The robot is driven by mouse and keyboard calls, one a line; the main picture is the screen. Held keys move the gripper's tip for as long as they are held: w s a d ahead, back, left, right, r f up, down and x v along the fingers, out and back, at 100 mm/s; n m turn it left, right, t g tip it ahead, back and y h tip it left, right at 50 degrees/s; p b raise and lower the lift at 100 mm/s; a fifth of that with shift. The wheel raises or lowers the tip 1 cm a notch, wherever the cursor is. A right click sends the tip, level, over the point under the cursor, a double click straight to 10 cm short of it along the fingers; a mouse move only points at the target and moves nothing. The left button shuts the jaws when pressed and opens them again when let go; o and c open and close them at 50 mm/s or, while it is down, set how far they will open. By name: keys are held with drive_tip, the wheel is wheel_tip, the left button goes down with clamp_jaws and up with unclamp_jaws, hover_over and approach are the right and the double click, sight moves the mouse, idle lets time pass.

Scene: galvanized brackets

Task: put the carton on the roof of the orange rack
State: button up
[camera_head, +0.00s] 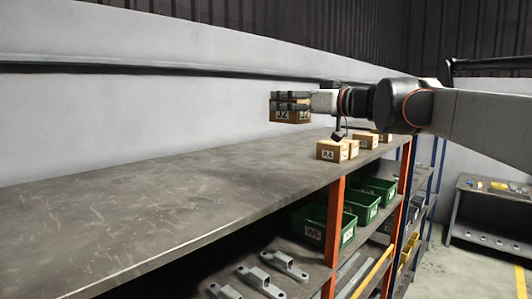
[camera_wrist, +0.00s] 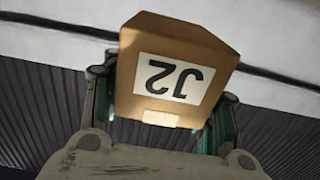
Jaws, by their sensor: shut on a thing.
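A brown carton (camera_head: 284,117) with a white J2 label is held up in the air above the grey roof of the orange rack (camera_head: 150,205). My gripper (camera_head: 290,100) is shut on it, with fingers along its sides. In the wrist view the carton (camera_wrist: 175,60) fills the middle, its label upside down, between the two fingers of my gripper (camera_wrist: 165,115). There is a clear gap between the carton and the roof in the head view. The carton's far side is hidden.
A carton marked A4 (camera_head: 328,151) and a few other cartons (camera_head: 366,140) stand on the roof's right edge, under my arm. The roof's left and middle are bare. Green bins (camera_head: 322,226) and metal brackets (camera_head: 262,281) fill shelves below. A wall (camera_head: 100,110) runs behind.

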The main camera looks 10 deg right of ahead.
drive_tip(key=f, duration=0.4)
drive_tip(key=f+p, duration=0.1)
drive_tip(key=f, duration=0.9)
drive_tip(key=shift+s+f+p, duration=0.2)
drive_tip(key=shift+s+p, duration=0.1)
drive_tip(key=shift+p, duration=0.05)
drive_tip(key=shift+f, duration=0.2)
drive_tip(key=o, duration=1.2)
drive_tip(key=shift+r, duration=0.1)
